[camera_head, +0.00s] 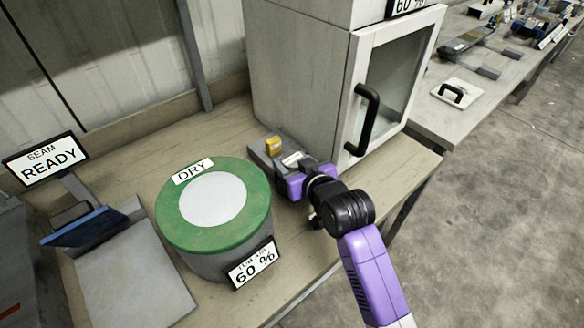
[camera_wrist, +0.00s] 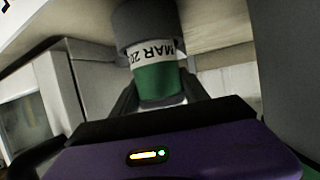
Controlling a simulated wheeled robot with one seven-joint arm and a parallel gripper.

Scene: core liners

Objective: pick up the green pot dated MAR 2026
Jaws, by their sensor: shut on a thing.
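The green pot (camera_wrist: 157,82) shows in the wrist view with a white label band reading "MAR 20", upside down in the picture; the rest of the date is hidden around its side. My gripper (camera_wrist: 158,97) has its dark fingers on both sides of the pot and is shut on it. A grey round part (camera_wrist: 142,25) adjoins the labelled end; I cannot tell whether it is a holder or part of the pot. In the head view my gripper (camera_head: 298,180) is low over the bench at a small grey block, and the green pot is not clearly visible there.
The grey block (camera_head: 258,156) carries a yellow piece (camera_head: 273,146). A green-lidded drum (camera_head: 254,224) marked "DRY" and "60 %" stands close left of my gripper. A white cabinet (camera_head: 302,75) with a black handle (camera_head: 364,118) stands behind. The "SEAM READY" sign (camera_head: 46,158) is far left.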

